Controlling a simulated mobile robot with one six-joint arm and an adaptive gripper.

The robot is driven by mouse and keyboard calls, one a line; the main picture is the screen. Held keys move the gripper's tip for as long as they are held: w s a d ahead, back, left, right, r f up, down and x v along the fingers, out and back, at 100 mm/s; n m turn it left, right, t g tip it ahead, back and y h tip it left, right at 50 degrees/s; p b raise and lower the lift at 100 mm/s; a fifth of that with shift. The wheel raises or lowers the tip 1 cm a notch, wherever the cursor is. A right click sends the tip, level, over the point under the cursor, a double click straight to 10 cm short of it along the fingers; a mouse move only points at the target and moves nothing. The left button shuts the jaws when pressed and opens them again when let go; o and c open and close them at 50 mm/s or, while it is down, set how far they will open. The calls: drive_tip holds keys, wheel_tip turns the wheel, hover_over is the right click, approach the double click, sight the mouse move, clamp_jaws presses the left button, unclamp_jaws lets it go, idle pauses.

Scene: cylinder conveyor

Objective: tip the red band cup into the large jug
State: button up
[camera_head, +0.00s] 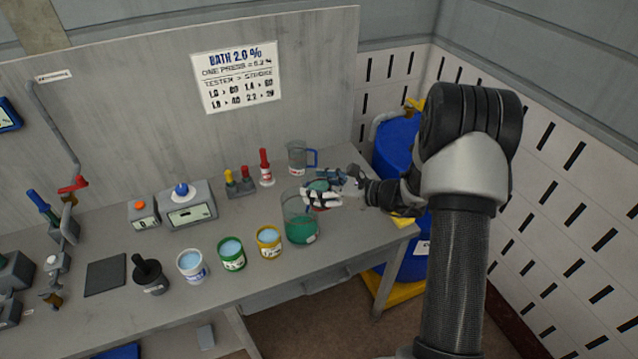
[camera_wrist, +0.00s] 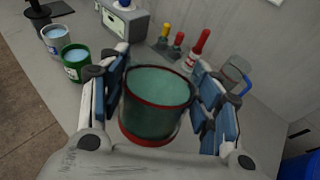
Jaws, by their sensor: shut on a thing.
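My gripper (camera_head: 322,192) is shut on the red band cup (camera_wrist: 158,100), with its blue-padded fingers on either side of it in the wrist view. The cup has a red rim and a red band at its base, and holds dull green liquid. In the head view the cup is mostly hidden by the fingers. The large jug (camera_head: 301,228) is clear, with green liquid in its lower part. It stands on the bench just in front of and left of my gripper. I cannot make out the jug in the wrist view.
A smaller jug with a blue handle (camera_head: 297,158) stands behind my gripper. Cups with yellow (camera_head: 269,242), green (camera_head: 232,254) and white-blue (camera_head: 192,266) bands stand left of the large jug. A red-capped bottle (camera_head: 265,168) is at the back. A blue barrel (camera_head: 397,150) stands beyond the bench.

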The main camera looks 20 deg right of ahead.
sight(308, 184)
drive_tip(key=shift+w+r+g+h+p, duration=0.1)
drive_tip(key=shift+r+g+h+p, duration=0.5)
drive_tip(key=shift+p, duration=1.15)
drive_tip(key=shift+w+a+f+g+h+p, duration=0.2)
drive_tip(key=shift+f+g+h+p, duration=0.35)
drive_tip(key=shift+p, duration=0.9)
drive_tip(key=shift+a+r+g+h+p, duration=0.1)
drive_tip(key=shift+r+g+h+p, duration=0.5)
drive_tip(key=shift+p, duration=1.6)
drive_tip(key=shift+w+a+f+g+h+p, duration=0.15)
drive_tip(key=shift+f+g+h+p, duration=0.55)
drive_tip(key=shift+p, duration=2.2)
drive_tip(key=shift+w+a+f+g+h+p, duration=0.15)
drive_tip(key=shift+g+h+p, duration=0.35)
drive_tip(key=shift+p, duration=1.8)
drive_tip(key=shift+w+f+g+h+p, duration=0.1)
drive_tip(key=shift+f+g+h+p, duration=0.3)
drive_tip(key=shift+p, duration=1.85)
drive_tip(key=shift+w+a+r+g+h+b, duration=0.2)
drive_tip(key=shift+g+h, duration=0.15)
drive_tip(key=shift+g, duration=0.25)
drive_tip(key=shift+w+a+r+g+h+b, duration=0.1)
drive_tip(key=shift+w+a+g+h+b, duration=0.15)
drive_tip(key=shift+g, duration=0.3)
drive_tip(key=shift+w+a+g+h+b, duration=0.1)
drive_tip(key=shift+w+g+h+b, duration=0.05)
drive_tip(key=shift+g+h+b, duration=0.35)
